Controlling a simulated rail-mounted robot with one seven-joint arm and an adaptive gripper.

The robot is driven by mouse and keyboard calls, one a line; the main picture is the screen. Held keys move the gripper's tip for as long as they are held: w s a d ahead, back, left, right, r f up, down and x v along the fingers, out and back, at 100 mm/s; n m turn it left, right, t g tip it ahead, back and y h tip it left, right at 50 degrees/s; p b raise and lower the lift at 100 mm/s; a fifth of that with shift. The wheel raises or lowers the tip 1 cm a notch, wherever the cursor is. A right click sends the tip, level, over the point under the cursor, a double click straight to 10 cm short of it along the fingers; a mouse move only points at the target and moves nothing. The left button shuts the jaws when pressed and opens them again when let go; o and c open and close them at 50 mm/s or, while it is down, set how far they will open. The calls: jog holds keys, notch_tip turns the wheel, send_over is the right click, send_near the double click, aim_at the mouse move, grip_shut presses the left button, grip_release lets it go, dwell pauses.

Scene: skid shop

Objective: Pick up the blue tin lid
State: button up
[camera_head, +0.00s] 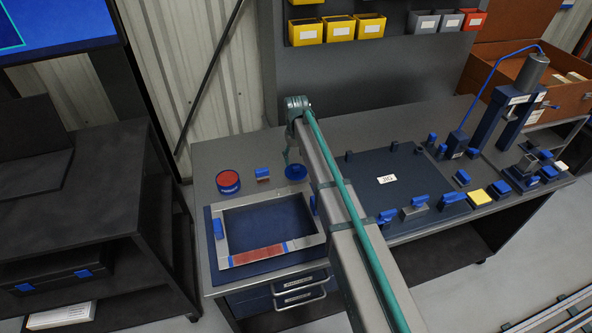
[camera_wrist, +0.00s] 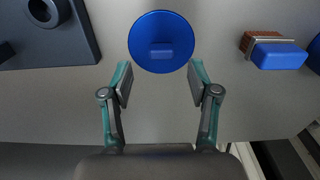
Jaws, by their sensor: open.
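The blue tin lid (camera_head: 295,171) lies on the grey bench top, behind the square frame, partly hidden by my arm in the head view. In the wrist view the lid (camera_wrist: 160,25) is a round blue disc with a small raised block on it, at the top centre. My gripper (camera_wrist: 160,82) is open and empty, its two fingers apart below the lid in the picture. The lid's near edge lies about midway between the fingertips. The gap in height between fingers and lid is hard to tell. In the head view my arm mostly hides the gripper.
A round blue tin with a red top (camera_head: 228,181) and a small blue-and-brown block (camera_head: 262,173) stand left of the lid. A metal frame on a blue base (camera_head: 218,238) lies in front. The jig plate (camera_head: 370,190) lies to the right. Bare bench surrounds the lid.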

aim_at(296, 167)
jog(key=shift+s+f+p, duration=0.2)
jog(key=shift+f+p, duration=0.55)
jog(key=shift+f, duration=1.25)
jog(key=c, duration=1)
